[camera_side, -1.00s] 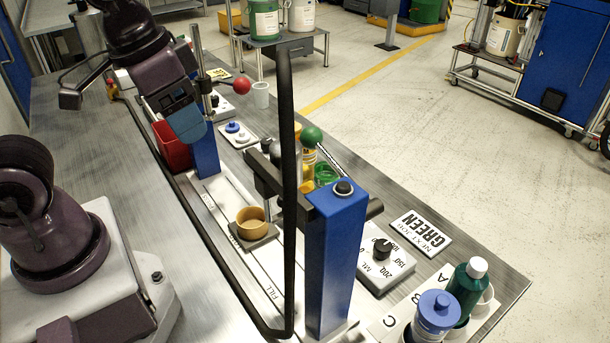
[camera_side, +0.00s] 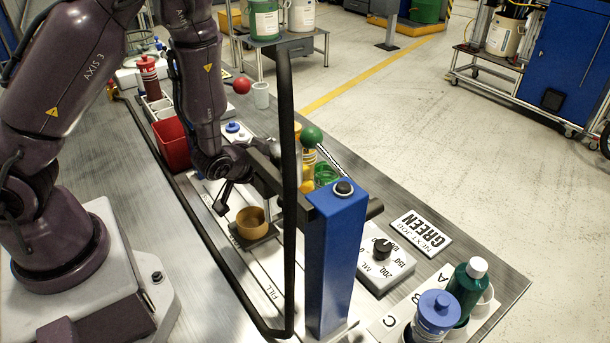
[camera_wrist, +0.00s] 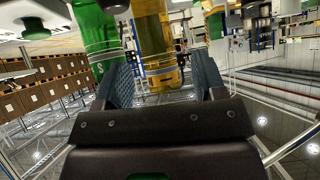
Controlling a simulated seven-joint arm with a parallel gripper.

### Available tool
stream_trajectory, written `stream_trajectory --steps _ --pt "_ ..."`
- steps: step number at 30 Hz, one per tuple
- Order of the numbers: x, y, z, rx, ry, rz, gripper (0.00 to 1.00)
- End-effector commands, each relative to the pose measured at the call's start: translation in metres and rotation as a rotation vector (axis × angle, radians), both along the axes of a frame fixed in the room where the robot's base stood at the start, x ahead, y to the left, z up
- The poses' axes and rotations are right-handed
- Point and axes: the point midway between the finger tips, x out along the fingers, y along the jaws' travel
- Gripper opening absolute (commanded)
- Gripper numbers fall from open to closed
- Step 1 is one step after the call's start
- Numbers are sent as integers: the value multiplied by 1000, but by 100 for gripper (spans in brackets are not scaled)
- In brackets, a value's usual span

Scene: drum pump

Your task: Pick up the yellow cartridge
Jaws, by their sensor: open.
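The yellow cartridge (camera_wrist: 157,45) stands out in the wrist view between the two fingers of my open gripper (camera_wrist: 163,82), nearer the left finger in its lower part. I cannot tell whether a finger touches it. In the side view my wrist is low at the middle of the bench, and the fingertips are hidden behind the black beam.
A black bent bar (camera_side: 287,130) and a blue post (camera_side: 335,260) stand close to my wrist. A tan cup (camera_side: 250,221) sits below it. A green-knobbed lever (camera_side: 312,137) is near the cartridges. A red bin (camera_side: 171,145) is left of my wrist.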

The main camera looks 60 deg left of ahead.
Motion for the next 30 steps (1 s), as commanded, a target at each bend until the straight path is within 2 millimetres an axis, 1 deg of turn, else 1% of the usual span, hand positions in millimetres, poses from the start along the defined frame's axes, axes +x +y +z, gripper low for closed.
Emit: stream_trajectory --steps 1,3,7,14,21,24,30 --pt "8 1 12 5 -80 0 64" --pt "16 1 24 7 -164 -6 64" --pt "24 0 35 6 -242 -13 64" --pt "43 5 28 4 -251 -14 64" --pt "77 14 14 4 -251 -14 64" --pt "86 16 10 4 -250 -14 64" --pt "90 17 8 3 -251 -14 64"
